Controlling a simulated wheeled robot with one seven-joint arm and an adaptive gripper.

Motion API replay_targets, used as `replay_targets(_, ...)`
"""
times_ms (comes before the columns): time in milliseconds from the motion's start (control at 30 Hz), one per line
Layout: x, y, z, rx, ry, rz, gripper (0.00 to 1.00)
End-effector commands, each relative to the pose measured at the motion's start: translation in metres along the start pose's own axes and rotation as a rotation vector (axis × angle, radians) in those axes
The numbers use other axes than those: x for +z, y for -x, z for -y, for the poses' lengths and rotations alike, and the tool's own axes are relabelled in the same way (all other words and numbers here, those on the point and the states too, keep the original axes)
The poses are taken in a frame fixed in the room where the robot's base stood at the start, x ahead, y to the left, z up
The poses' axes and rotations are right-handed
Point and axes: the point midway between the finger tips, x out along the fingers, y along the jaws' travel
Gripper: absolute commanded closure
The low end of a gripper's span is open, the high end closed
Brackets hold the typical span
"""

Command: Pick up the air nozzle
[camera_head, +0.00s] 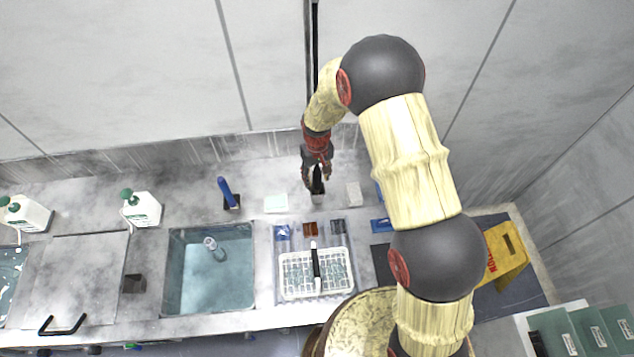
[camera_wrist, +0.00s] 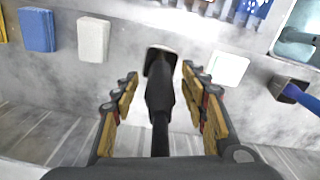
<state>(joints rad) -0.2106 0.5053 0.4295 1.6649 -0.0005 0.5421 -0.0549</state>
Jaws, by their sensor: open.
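The air nozzle, a black piece with a wider, pale-edged end, shows in the wrist view (camera_wrist: 161,92) with a thin black stem behind it. In the head view, it (camera_head: 317,186) is partly hidden by my gripper (camera_head: 317,177) above the back of the counter. A black hose (camera_head: 314,70) hangs down the wall above it. My gripper is open. In the wrist view, its two fingers (camera_wrist: 160,80) stand on either side of the nozzle, with gaps visible on both sides.
A white block (camera_head: 354,194) and a pale pad (camera_head: 276,203) lie near the gripper. A blue-handled tool (camera_head: 225,188) stands in a dark holder to the left. A white basket (camera_head: 286,282) and a water-filled sink (camera_head: 180,265) are in front.

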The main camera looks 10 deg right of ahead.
Motion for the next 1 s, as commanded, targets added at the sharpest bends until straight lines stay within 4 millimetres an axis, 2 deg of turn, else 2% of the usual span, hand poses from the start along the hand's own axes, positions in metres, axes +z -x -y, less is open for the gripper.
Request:
replay_targets(33, 0.001, -0.012, 0.000, 0.000, 0.000, 0.002, 0.56)
replay_targets(200, 0.001, -0.033, 0.000, 0.000, 0.000, 0.001, 0.56)
replay_targets(433, 0.001, -0.032, 0.000, 0.000, 0.000, -0.001, 0.56)
replay_targets(1000, 0.001, -0.032, 0.000, 0.000, 0.000, 0.000, 0.88)
